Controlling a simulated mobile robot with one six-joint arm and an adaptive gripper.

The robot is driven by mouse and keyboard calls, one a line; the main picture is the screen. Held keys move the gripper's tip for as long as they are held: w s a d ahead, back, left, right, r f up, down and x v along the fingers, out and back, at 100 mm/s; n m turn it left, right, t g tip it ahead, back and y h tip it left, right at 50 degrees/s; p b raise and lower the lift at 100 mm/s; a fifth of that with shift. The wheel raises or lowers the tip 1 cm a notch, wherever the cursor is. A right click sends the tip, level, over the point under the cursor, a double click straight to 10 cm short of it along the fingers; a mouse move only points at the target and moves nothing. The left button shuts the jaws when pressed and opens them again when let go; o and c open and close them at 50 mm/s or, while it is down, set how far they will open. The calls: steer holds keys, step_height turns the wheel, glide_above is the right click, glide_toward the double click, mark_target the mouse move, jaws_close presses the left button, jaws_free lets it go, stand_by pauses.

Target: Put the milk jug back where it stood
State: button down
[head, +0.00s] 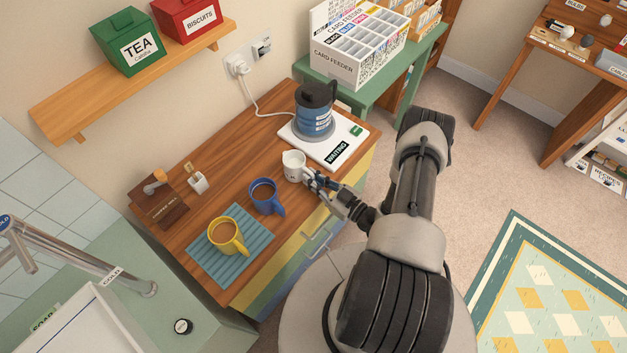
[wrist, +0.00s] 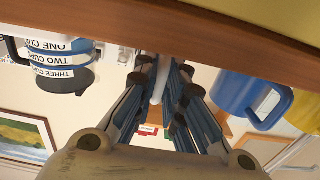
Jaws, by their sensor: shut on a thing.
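The small white milk jug (head: 293,165) is upright at the front right of the wooden counter, between the blue mug and the white kettle base. My gripper (head: 309,181) is shut on its near right side, apparently at the handle. In the wrist view a narrow white part of the jug (wrist: 159,82) shows between my fingertips (wrist: 160,75); the rest is hidden. I cannot tell whether the jug's bottom touches the counter.
A blue mug (head: 265,196) stands left of the jug, and a yellow mug (head: 227,236) stands on a blue mat (head: 206,267). A blue kettle (head: 315,112) stands on a white base (head: 340,151) marked "WAITING". A wooden block (head: 160,203) and a small white holder (head: 198,182) lie behind.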

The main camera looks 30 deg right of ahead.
steer(key=shift+r, duration=0.1)
steer(key=c, duration=2.1)
jaws_free()
steer(key=shift+f, duration=0.2)
steer(key=o, duration=0.4)
steer(key=shift+o, duration=0.2)
